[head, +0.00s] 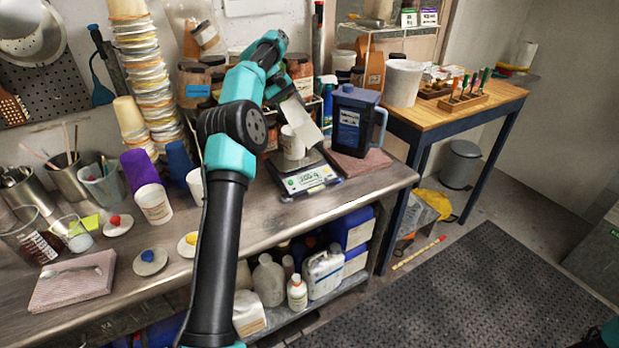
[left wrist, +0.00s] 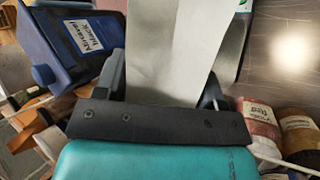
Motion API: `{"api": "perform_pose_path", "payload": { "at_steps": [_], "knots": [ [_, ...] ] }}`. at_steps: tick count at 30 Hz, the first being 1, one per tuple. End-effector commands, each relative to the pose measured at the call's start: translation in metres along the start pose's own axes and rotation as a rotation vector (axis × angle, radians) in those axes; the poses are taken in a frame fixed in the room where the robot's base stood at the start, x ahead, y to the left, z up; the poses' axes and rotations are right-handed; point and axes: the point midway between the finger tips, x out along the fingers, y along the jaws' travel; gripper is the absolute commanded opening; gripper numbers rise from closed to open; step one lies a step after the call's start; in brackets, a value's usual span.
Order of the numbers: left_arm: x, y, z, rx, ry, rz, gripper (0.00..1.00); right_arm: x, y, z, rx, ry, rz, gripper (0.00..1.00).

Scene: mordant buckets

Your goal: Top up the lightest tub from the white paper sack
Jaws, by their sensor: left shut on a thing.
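My left gripper (head: 281,90) is shut on the white paper sack (head: 303,122), tilted above the scale. In the left wrist view the sack (left wrist: 175,45) sits between the fingers of the gripper (left wrist: 163,88). A white tub (head: 291,147) stands on the scale (head: 308,180), just below and beside the sack. The display is lit, but I cannot read it surely. Whether anything flows from the sack cannot be seen. Another white tub (head: 154,205) stands on the bench at the left, and a further one (head: 195,186) is partly behind my arm.
A dark blue jug (head: 352,122) stands on a pinkish cloth right of the scale; it also shows in the left wrist view (left wrist: 75,45). Jars crowd behind the scale. Lids with red (head: 118,226), blue (head: 150,262) and yellow knobs lie along the left bench (head: 205,265).

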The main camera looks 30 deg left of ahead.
Motion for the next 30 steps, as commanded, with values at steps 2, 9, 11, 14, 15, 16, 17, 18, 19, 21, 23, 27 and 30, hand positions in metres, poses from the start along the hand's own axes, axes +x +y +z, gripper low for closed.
{"api": "perform_pose_path", "payload": {
  "at_steps": [2, 9, 11, 14, 15, 16, 17, 18, 19, 21, 23, 27, 30],
  "knots": [
    [0.0027, -0.0017, -0.0030, -0.009, -0.013, 0.003, 0.15, 0.0000, 0.0000, 0.0000, 0.000, 0.000, 0.000, 0.00],
    [0.0056, -0.0043, -0.0059, -0.026, -0.047, 0.011, 0.15, 0.0000, 0.0000, 0.0000, 0.000, 0.000, 0.000, 0.00],
    [0.0055, -0.0044, -0.0057, -0.027, -0.048, 0.011, 0.15, 0.0000, 0.0000, 0.0000, 0.000, 0.000, 0.000, 0.00],
    [0.0056, -0.0044, -0.0057, -0.027, -0.048, 0.011, 0.15, 0.0000, 0.0000, 0.0000, 0.000, 0.000, 0.000, 0.00],
    [0.0056, -0.0044, -0.0057, -0.027, -0.048, 0.011, 0.15, 0.0000, 0.0000, 0.0000, 0.000, 0.000, 0.000, 0.00],
    [0.0056, -0.0045, -0.0057, -0.027, -0.048, 0.011, 0.15, 0.0000, 0.0000, 0.0000, 0.000, 0.000, 0.000, 0.00],
    [0.0056, -0.0045, -0.0057, -0.027, -0.048, 0.011, 0.15, 0.0000, 0.0000, 0.0000, 0.000, 0.000, 0.000, 0.00],
    [0.0056, -0.0045, -0.0057, -0.027, -0.048, 0.011, 0.15, 0.0000, 0.0000, 0.0000, 0.000, 0.000, 0.000, 0.00],
    [0.0056, -0.0045, -0.0057, -0.027, -0.048, 0.011, 0.15, 0.0000, 0.0000, 0.0000, 0.000, 0.000, 0.000, 0.00],
    [0.0056, -0.0045, -0.0057, -0.027, -0.048, 0.011, 0.15, 0.0000, 0.0000, 0.0000, 0.000, 0.000, 0.000, 0.00],
    [0.0056, -0.0045, -0.0057, -0.027, -0.048, 0.011, 0.15, 0.0000, 0.0000, 0.0000, 0.000, 0.000, 0.000, 0.00],
    [0.0056, -0.0045, -0.0057, -0.027, -0.048, 0.011, 0.15, 0.0000, 0.0000, 0.0000, 0.000, 0.000, 0.000, 0.00],
    [0.0056, -0.0045, -0.0057, -0.027, -0.048, 0.011, 0.15, 0.0000, 0.0000, 0.0000, 0.000, 0.000, 0.000, 0.00]
  ]
}}
